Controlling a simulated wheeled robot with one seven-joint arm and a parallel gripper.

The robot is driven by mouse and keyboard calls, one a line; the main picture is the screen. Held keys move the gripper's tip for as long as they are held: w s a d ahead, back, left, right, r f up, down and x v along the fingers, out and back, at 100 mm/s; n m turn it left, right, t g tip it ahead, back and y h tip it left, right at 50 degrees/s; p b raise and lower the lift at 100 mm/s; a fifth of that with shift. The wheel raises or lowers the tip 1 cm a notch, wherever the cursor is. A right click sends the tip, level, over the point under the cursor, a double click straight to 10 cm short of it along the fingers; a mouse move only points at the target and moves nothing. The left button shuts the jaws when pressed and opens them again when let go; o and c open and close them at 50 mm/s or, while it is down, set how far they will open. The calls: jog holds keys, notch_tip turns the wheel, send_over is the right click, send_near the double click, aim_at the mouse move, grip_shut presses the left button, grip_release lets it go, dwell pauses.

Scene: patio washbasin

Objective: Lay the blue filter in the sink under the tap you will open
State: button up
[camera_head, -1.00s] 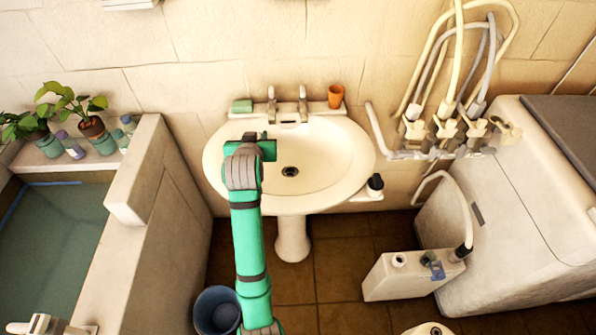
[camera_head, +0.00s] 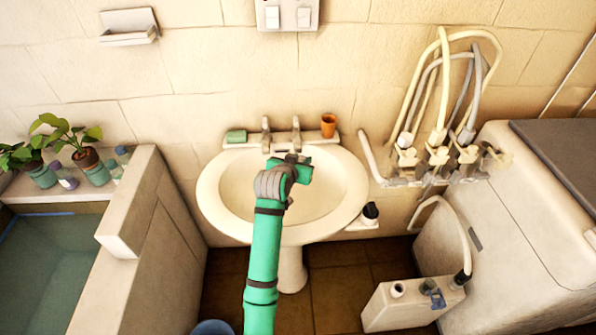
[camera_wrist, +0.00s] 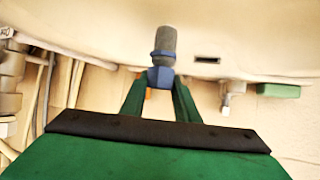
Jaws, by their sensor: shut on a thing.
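The blue filter (camera_wrist: 160,76) shows in the wrist view as a blue piece with a dark grey cylinder sticking out. My gripper (camera_wrist: 161,84) is shut on its blue end. In the head view my gripper (camera_head: 296,162) is over the back of the white sink (camera_head: 335,205), just in front of the right tap (camera_head: 296,135). The left tap (camera_head: 266,135) stands beside it and also shows in the wrist view (camera_wrist: 228,97). My arm hides the drain, and the filter is hard to make out in the head view.
A green soap (camera_head: 236,137) and an orange cup (camera_head: 328,125) stand on the sink's back ledge. A dark bottle (camera_head: 370,212) is at the sink's right. Hoses and valves (camera_head: 437,155) are on the wall farther right. The right half of the basin is free.

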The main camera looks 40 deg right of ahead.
jog(key=shift+w+d+f, duration=0.3)
jog(key=shift+w+f, duration=0.4)
jog(key=shift+f, duration=0.75)
jog(key=shift+w+d+f, duration=0.35)
jog(key=shift+w+f, duration=0.3)
jog(key=shift+f, duration=0.85)
jog(key=shift+w+d+f, duration=0.3)
jog(key=shift+w+f, duration=0.4)
jog(key=shift+f, duration=0.75)
jog(key=o, duration=1)
jog(key=shift+f, duration=0.1)
jog(key=shift+o, duration=0.2)
